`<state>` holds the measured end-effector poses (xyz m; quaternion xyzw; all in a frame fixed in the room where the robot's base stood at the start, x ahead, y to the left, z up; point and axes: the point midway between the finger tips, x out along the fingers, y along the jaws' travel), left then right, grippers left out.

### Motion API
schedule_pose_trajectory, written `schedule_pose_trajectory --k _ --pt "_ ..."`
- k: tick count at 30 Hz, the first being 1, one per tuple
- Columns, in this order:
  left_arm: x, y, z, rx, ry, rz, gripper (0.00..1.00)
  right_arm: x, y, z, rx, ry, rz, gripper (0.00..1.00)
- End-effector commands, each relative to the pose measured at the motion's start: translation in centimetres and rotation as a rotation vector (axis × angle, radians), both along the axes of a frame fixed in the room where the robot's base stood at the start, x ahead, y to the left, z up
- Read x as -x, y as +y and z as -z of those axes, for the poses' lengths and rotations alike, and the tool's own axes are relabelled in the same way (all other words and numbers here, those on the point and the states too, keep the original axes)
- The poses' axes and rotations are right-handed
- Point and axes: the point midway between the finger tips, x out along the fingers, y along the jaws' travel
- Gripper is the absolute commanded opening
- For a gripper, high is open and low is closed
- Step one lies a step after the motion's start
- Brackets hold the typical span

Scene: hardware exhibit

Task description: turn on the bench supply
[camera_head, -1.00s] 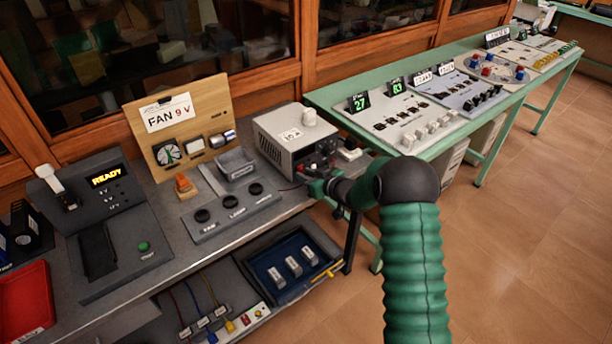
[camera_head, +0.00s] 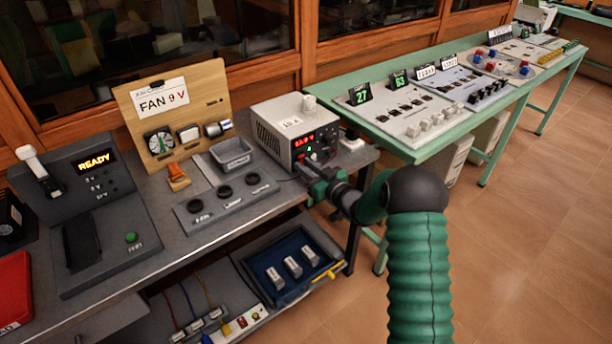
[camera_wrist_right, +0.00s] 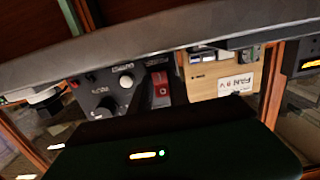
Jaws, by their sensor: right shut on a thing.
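The bench supply (camera_head: 278,138) is a light grey box with a dark front panel at the right end of the grey bench. Its display (camera_head: 303,142) is lit red. My right gripper (camera_head: 303,172) is at the lower left of that front panel, shut at the red rocker switch. The red rocker switch (camera_wrist_right: 162,86) shows in the right wrist view beside the panel's knobs (camera_wrist_right: 127,81). The exact contact at the fingertips is too dark to make out. My left gripper is not in view.
A FAN 9 V board (camera_head: 172,120), a grey tray (camera_head: 232,153) and a strip of sockets (camera_head: 225,203) stand left of the supply. A READY console (camera_head: 85,210) is further left. A green table (camera_head: 440,135) with exhibit panels runs along the right. The floor in front is clear.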

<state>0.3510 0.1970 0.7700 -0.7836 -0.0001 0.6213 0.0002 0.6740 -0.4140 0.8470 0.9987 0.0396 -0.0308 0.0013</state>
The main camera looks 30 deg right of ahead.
Motion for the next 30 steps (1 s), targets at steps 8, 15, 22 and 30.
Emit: schedule_pose_trajectory --k 8,15,22,30 --pt "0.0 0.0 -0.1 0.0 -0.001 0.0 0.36 0.1 0.0 0.3 -0.002 0.005 0.001 0.0" --pt "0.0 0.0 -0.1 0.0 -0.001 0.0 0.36 0.1 0.0 0.2 -0.001 0.004 0.001 0.44" --pt "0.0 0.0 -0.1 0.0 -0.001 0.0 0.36 0.2 -0.1 0.1 -0.001 0.003 0.001 0.44" --pt "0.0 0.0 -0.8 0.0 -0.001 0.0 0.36 4.7 -0.6 -0.4 0.0 0.005 0.005 0.44"
